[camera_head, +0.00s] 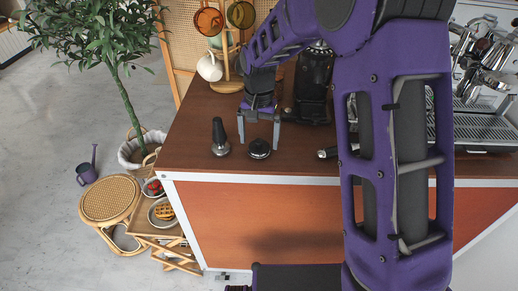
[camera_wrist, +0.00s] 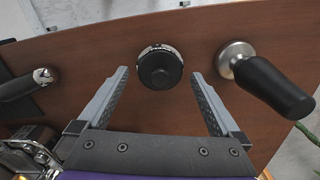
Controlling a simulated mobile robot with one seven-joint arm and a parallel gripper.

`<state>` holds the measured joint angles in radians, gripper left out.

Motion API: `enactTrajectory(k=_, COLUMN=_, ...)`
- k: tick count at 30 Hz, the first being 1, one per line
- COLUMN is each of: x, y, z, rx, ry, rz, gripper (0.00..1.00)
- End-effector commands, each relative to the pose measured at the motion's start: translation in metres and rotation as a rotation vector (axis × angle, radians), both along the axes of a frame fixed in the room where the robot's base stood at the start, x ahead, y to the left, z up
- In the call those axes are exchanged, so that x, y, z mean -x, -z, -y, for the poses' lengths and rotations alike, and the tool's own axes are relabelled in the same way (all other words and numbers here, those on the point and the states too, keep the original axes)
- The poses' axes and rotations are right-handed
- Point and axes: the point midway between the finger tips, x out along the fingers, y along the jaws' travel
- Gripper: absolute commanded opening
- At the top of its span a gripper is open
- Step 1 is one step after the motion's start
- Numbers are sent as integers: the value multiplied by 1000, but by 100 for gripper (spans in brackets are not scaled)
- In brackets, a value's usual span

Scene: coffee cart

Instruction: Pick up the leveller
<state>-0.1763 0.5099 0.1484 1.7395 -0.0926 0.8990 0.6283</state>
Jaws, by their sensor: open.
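The leveller (camera_head: 259,149) is a short, round, black and silver puck with a black knob. It sits on the brown counter near its front edge. In the wrist view the leveller (camera_wrist: 160,67) appears centred between the fingertips, with a gap on both sides. My gripper (camera_head: 258,143) is open and empty, fingers pointing down, above or around the leveller. I cannot tell the exact height. In the wrist view my gripper (camera_wrist: 160,73) shows both grey fingers spread apart, touching nothing.
A tamper (camera_head: 220,137) with a black handle stands close to the left; it also shows in the wrist view (camera_wrist: 265,78). A portafilter (camera_head: 326,153) lies to the right. A black grinder (camera_head: 313,85) and a mug rack (camera_head: 228,70) stand behind. The counter's front edge is close.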

Motion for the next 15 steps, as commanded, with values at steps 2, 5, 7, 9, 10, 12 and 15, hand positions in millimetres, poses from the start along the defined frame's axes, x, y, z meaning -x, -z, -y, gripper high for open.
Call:
enactTrajectory(k=2, x=1, y=8, z=0, rx=0, ry=0, rz=-2, gripper=100)
enactTrajectory(k=5, x=0, y=11, z=0, rx=0, ry=0, rz=0, gripper=100)
enactTrajectory(k=7, x=0, y=11, z=0, rx=0, ry=0, rz=0, gripper=100)
enactTrajectory(k=9, x=0, y=11, z=0, rx=0, ry=0, rz=0, gripper=100)
enactTrajectory(k=10, x=0, y=11, z=0, rx=0, ry=0, rz=0, gripper=100)
enactTrajectory(k=12, x=0, y=11, z=0, rx=0, ry=0, rz=0, gripper=89)
enactTrajectory(k=15, x=0, y=10, z=0, rx=0, ry=0, rz=0, gripper=71)
